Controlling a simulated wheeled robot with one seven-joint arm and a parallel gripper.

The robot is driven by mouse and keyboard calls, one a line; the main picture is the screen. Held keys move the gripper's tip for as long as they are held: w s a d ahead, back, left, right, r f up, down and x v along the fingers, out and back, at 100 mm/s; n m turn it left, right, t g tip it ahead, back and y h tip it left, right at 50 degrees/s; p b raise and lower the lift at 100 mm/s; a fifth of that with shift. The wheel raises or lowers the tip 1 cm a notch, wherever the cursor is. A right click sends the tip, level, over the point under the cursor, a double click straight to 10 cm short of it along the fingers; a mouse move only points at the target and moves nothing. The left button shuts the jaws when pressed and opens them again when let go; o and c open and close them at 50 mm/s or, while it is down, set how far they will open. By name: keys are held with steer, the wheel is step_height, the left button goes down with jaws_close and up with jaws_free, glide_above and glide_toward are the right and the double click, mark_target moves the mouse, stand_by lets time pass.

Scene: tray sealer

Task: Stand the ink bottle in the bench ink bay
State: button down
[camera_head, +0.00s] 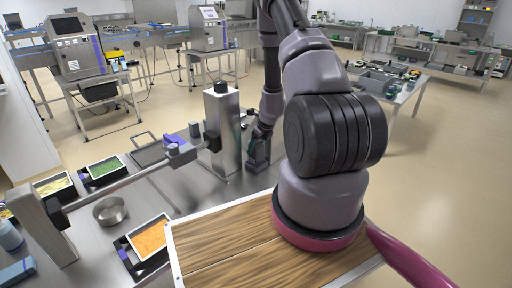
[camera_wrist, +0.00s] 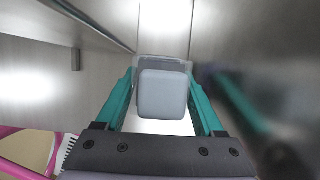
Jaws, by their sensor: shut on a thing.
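My gripper (camera_wrist: 160,90) is shut on a pale grey, square-topped object, which looks like the ink bottle (camera_wrist: 162,95). The teal fingers stand on either side of it, and a translucent edge shows just beyond its top. In the head view, my gripper (camera_head: 257,158) is low, just right of a tall steel column (camera_head: 222,130) at the bench's right edge. The bottle cannot be made out there. I cannot clearly identify the ink bay in either view; my arm and the column hide part of that area.
Steel surfaces stand close around my gripper in the wrist view. On the bench are a tray of orange food (camera_head: 149,239), a tray of green food (camera_head: 105,168), a round metal bowl (camera_head: 109,211) and a horizontal bar (camera_head: 125,182). A wooden-topped surface (camera_head: 215,245) lies in front.

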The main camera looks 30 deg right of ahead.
steer(key=shift+f, duration=0.2)
steer(key=shift+f, duration=0.35)
steer(key=shift+f, duration=0.15)
jaws_free()
steer(key=shift+r, duration=4)
steer(key=shift+s, duration=0.1)
